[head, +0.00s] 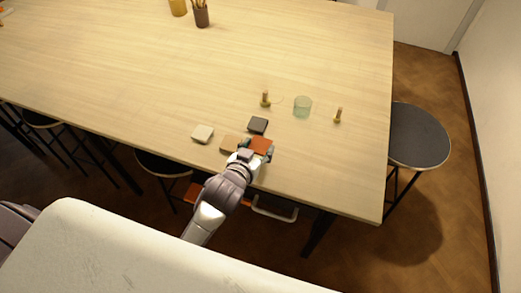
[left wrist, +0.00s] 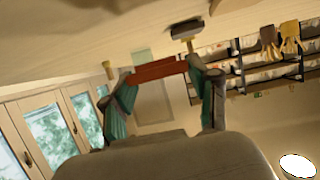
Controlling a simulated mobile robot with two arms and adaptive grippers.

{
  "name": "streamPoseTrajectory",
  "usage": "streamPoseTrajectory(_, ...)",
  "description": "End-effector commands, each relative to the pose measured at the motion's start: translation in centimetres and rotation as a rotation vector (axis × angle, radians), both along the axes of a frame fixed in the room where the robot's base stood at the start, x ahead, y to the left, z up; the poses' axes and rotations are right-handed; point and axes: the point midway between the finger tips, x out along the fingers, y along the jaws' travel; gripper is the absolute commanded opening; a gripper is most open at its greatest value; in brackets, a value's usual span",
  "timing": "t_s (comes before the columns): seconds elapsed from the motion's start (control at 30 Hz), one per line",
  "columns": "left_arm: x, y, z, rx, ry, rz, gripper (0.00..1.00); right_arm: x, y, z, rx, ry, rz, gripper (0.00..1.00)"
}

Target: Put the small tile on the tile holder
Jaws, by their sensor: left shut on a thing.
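An orange-red tile (head: 261,145) is held between the fingers of my left gripper (head: 256,153), near the front edge of the table. In the left wrist view the same tile (left wrist: 156,71) spans the gap between both fingertips (left wrist: 157,80). A dark square block (head: 258,125) lies just beyond the tile; a dark-topped block also shows in the left wrist view (left wrist: 186,30). A tan flat piece (head: 230,143) lies left of the gripper, partly hidden by it. A pale square block (head: 203,133) lies further left. I cannot tell which piece is the tile holder. My right gripper is not in view.
On the wooden table (head: 200,80), a brass post (head: 265,98), a greenish glass (head: 302,106) and another post (head: 338,116) stand beyond the blocks. A brush cup (head: 201,15) stands far back. A dark stool (head: 418,135) is at the right. The table's middle is clear.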

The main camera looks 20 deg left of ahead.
Motion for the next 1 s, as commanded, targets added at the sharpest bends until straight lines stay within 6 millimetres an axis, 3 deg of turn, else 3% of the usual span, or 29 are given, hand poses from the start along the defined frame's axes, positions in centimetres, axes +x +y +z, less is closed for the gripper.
streamPoseTrajectory(0.17,1.8,-0.2,-1.0,-0.001,-0.001,0.0,0.23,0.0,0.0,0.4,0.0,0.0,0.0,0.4)
streamPoseTrajectory(0.5,1.8,-0.3,-4.4,-0.002,0.001,0.0,0.23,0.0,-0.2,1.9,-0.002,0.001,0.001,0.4)
streamPoseTrajectory(0.93,1.8,-0.2,-5.2,-0.001,0.0,-0.001,0.23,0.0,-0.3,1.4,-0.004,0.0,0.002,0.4)
streamPoseTrajectory(0.97,1.8,-0.2,-5.2,0.0,0.0,-0.001,0.63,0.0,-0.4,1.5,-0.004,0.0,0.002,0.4)
streamPoseTrajectory(1.0,1.8,-0.2,-5.1,0.0,0.0,-0.001,0.7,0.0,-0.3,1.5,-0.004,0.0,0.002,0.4)
